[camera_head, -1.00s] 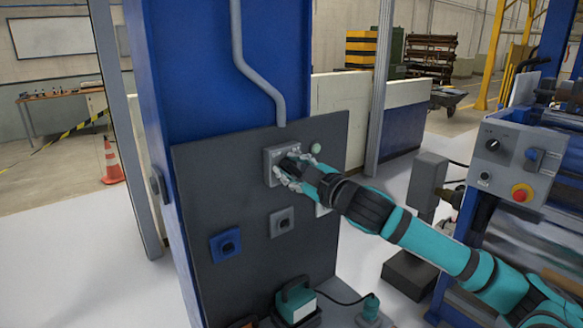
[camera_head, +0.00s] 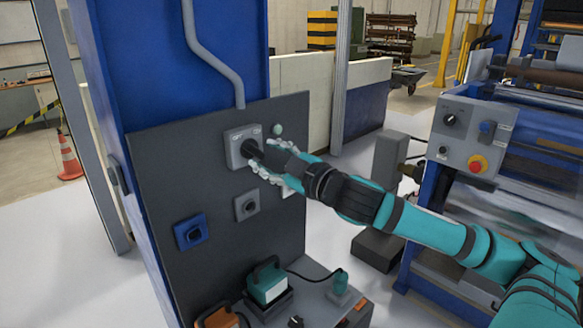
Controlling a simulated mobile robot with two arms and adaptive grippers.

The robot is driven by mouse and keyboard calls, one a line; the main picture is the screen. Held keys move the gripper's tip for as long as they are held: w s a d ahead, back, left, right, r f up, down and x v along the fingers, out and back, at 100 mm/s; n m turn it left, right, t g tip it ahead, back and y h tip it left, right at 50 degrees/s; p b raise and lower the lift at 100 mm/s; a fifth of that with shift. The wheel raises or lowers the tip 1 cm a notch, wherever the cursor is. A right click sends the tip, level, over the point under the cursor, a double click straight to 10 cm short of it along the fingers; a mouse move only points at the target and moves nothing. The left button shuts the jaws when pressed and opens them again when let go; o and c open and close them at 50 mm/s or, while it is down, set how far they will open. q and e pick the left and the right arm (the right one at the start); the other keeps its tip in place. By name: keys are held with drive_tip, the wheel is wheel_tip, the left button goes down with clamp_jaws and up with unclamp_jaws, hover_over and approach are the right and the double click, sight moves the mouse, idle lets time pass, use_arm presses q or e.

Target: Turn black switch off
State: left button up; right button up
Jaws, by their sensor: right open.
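The black switch (camera_head: 251,149) is a dark knob on a light grey plate (camera_head: 235,151) with small lettering along its top edge. The plate is on the upper part of the dark panel (camera_head: 288,115). My right gripper (camera_head: 257,157) reaches in from the right, at the switch. Its fingers are spread open above and below the knob, and they hide part of it. Whether they touch the knob I cannot tell. My left gripper is not in view.
Below the switch are a grey socket (camera_head: 247,205) and a blue socket (camera_head: 190,232). A teal and black device (camera_head: 267,282) stands on the ledge at the panel's foot. A machine control box (camera_head: 480,136) with a red button stands at right.

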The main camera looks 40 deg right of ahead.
drive_tip(key=s, duration=0.6)
drive_tip(key=shift+s+d, duration=0.2)
idle(0.5)
